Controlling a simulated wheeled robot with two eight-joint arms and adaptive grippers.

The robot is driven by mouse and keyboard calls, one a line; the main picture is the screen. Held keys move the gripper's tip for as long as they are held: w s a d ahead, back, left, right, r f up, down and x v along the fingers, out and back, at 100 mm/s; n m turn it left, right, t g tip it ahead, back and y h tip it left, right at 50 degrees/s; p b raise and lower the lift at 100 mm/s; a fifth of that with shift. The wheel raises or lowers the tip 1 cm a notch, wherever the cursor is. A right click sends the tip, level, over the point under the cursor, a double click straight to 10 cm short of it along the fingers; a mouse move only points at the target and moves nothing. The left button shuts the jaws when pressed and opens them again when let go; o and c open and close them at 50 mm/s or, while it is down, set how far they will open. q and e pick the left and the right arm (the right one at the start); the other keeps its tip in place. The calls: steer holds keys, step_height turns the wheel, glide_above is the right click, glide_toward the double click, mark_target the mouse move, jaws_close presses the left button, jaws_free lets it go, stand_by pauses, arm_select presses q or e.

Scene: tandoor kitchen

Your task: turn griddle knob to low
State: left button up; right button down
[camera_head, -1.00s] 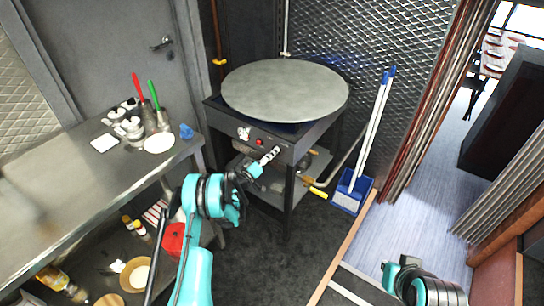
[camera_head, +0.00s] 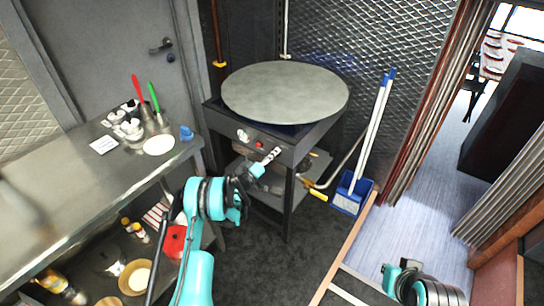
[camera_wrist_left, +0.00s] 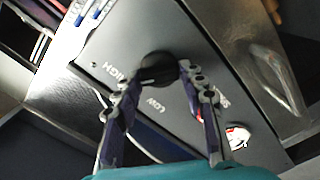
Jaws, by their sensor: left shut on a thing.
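The griddle (camera_head: 285,92) has a wide round grey plate on a dark stand. Its front panel shows a dial (camera_head: 243,135) and a red light (camera_head: 260,144). My left gripper (camera_head: 274,154) is at the right part of this panel. In the left wrist view, the black round griddle knob (camera_wrist_left: 158,66) sits between the fingertips of my left gripper (camera_wrist_left: 160,80), which is shut on it. The words HIGH and LOW show on the panel around the knob. The fingers hide parts of the knob and panel; its pointer is unclear. The right gripper is out of view.
A steel counter (camera_head: 60,185) with utensils stands at left. A blue dustpan (camera_head: 351,190) and broom lean at the wall right of the griddle. A yellow-handled valve (camera_head: 317,194) is below. My right forearm is at bottom right. Dark floor is clear before the stand.

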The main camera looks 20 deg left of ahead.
arm_select(q)
steer(key=n, duration=1.3)
steer(key=shift+f, duration=0.25)
steer(key=shift+n, duration=0.3)
steer(key=o, duration=1.1)
steer(key=shift+s, duration=0.1)
